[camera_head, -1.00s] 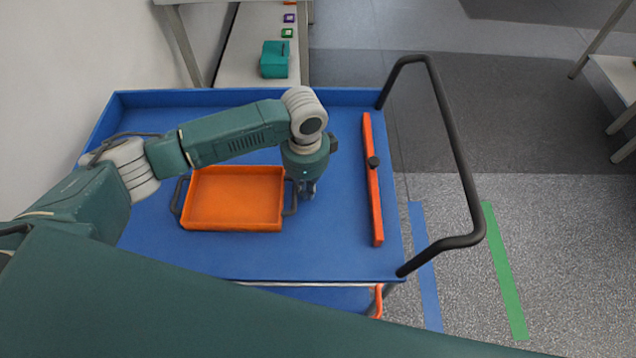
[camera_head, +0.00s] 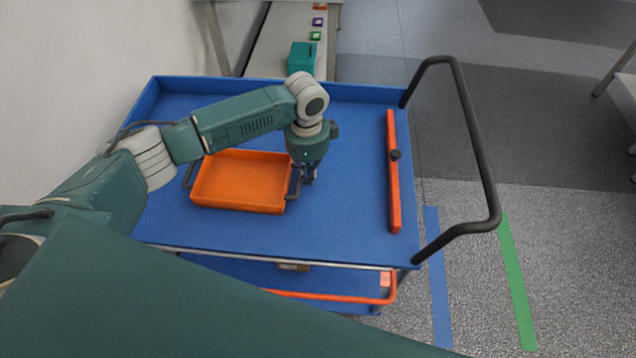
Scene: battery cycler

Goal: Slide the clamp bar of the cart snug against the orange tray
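The orange tray (camera_head: 240,182) lies on the blue top deck of the cart (camera_head: 335,220), left of the middle, with a dark handle at each end. The clamp bar (camera_head: 393,185) is a long orange-red bar with a black knob, on the right side of the deck. A wide strip of bare blue deck lies between it and the tray. My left gripper (camera_head: 309,180) points down at the tray's right handle (camera_head: 294,182). Its fingers are small and partly hidden, so I cannot tell whether they grip the handle. My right gripper is not in view.
The cart's black push handle (camera_head: 478,150) rises at the right. A lower shelf with an orange-red rail (camera_head: 345,299) shows below. A bench with a teal box (camera_head: 302,58) stands behind. Floor right of the cart is clear, with blue and green tape.

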